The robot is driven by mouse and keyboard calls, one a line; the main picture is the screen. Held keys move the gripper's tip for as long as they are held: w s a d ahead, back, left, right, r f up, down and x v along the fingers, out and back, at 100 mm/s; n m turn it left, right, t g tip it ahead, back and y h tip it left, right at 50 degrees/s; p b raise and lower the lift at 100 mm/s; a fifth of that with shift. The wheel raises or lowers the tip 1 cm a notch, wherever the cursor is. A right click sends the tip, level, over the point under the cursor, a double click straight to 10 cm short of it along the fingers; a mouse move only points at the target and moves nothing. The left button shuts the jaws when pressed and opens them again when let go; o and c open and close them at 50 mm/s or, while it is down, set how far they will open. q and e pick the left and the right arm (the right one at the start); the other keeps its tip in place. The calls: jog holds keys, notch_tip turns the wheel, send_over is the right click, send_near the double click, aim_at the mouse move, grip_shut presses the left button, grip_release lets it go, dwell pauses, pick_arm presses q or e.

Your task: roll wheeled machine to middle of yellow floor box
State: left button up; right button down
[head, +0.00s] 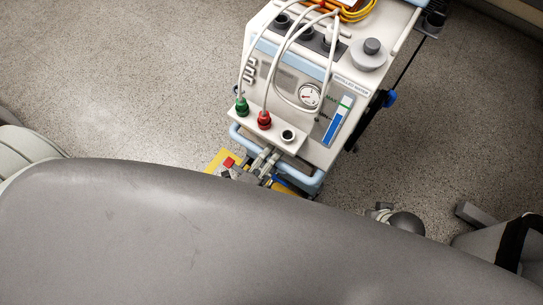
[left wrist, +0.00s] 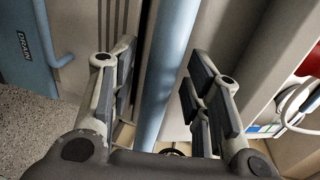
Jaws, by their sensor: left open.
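The wheeled machine (head: 318,75) is a white medical unit with a round gauge, hoses and red and green connectors. It stands upright at the upper middle of the head view. A light-blue handle (head: 312,181) runs along its near side. My left gripper (head: 262,165) is at this handle. In the left wrist view the left gripper (left wrist: 163,62) is open, with a light-blue bar (left wrist: 168,70) between its fingers. A small piece of the yellow floor box (head: 222,158) shows beside the gripper; the rest is hidden. A grey part (head: 400,222) at the lower right may be my right gripper.
Speckled floor (head: 120,80) is bare to the left of the machine and also to its right. A dark edge runs across the top right corner. My grey body covers the bottom of the head view.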

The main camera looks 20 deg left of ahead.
pick_arm(q)
jog(key=v, duration=1.1)
jog(key=shift+s, duration=0.15)
